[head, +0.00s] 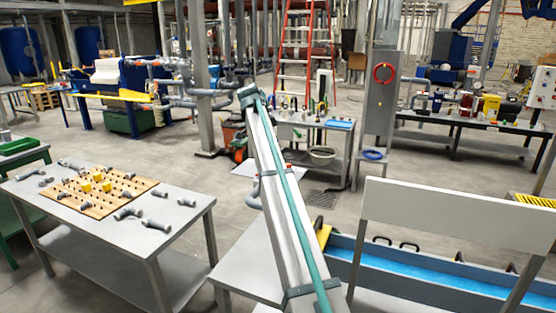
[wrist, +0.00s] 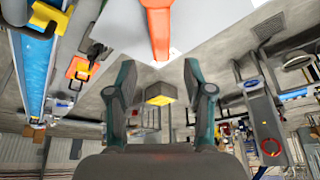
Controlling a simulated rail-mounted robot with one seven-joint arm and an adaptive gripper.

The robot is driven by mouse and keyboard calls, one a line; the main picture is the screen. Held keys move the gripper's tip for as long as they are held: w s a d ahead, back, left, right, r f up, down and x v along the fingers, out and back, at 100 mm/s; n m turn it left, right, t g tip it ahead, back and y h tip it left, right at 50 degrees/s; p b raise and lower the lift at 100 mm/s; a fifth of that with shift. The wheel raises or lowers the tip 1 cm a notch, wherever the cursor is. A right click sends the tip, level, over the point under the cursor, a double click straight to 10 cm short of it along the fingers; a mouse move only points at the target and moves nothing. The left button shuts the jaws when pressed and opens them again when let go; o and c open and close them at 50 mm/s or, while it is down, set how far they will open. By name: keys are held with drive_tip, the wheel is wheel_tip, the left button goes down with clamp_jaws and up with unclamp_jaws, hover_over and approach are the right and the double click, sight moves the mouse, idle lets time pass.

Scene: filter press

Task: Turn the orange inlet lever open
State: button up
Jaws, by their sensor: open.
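A long orange lever (wrist: 157,22) comes in from the top edge of the wrist view. Its narrow end points down to just short of the gap between my fingertips; its other end is cut off by the frame. My gripper (wrist: 158,70) is open, with one teal and dark finger on each side and nothing held between them. The lever looks apart from both fingers. In the head view my grey and teal arm runs up the middle; I cannot make out the gripper or the lever clearly there.
The wrist view is upside down. A yellow block (wrist: 159,95) shows beyond the fingers, and an orange fitting (wrist: 80,68) stands by a blue trough (wrist: 33,70). In the head view a pegboard table (head: 185,211) is at left, a white panel (head: 455,213) at right.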

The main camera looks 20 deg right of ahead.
drive_tip(key=shift+v, duration=2.7)
